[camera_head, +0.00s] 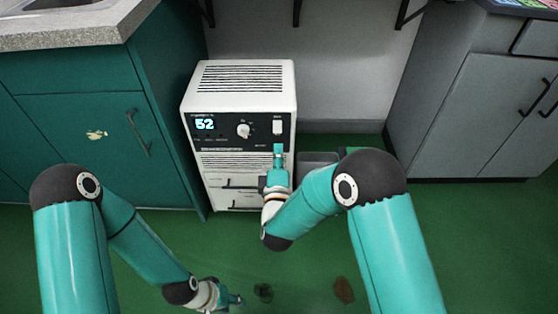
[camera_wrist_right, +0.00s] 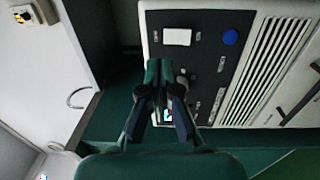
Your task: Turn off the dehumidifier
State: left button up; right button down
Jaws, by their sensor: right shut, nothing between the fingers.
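The dehumidifier (camera_head: 247,78) is a white cabinet with a black control panel against the wall. Its display (camera_head: 205,124) is lit and reads 52. A round white knob (camera_head: 243,130) sits mid-panel, and a white rocker switch (camera_head: 277,127) is at the panel's right. The right wrist view shows the panel turned sideways, with the white switch (camera_wrist_right: 177,37) and a round blue button (camera_wrist_right: 230,37). My right gripper (camera_head: 278,149) is shut and empty, just below the switch in the head view; contact cannot be told. My left gripper (camera_head: 236,299) is low over the floor, its fingers too small to read.
A teal cabinet (camera_head: 80,130) with a grey countertop stands left of the dehumidifier. A grey cabinet (camera_head: 450,110) stands at the right. A grey bin-like object (camera_head: 318,157) is partly hidden behind my right arm. Dark stains (camera_head: 344,290) mark the green floor.

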jog(key=shift+s+r+p, duration=0.15)
jog(key=shift+s+r, duration=0.05)
jog(key=shift+s, duration=0.95)
jog(key=shift+s+r+p, duration=0.15)
jog(key=shift+s, duration=1)
jog(key=w+d+f+m+g+h, duration=0.2)
jog(key=d+f+h, duration=0.15)
jog(key=d, duration=0.85)
jog(key=s+d+f+m+g, duration=0.3)
jog(key=d+f, duration=0.3)
jog(key=f, duration=0.3)
jog(key=s+f+m+g+y, duration=0.5)
jog(key=s+f+m+g, duration=0.15)
jog(key=s+f, duration=0.4)
jog(key=s+a+f+m+g+y, duration=0.1)
jog(key=s+a+m+g+y, duration=0.2)
jog(key=s, duration=0.4)
jog(key=s+a+f+m+g, duration=0.1)
jog(key=s+a+m+g, duration=0.35)
jog(key=s, duration=0.35)
notch_tip(320, 180, up, 33)
jog(key=p, duration=3.3)
jog(key=shift+d+m+t, duration=0.3)
jog(key=shift+d+t, duration=0.1)
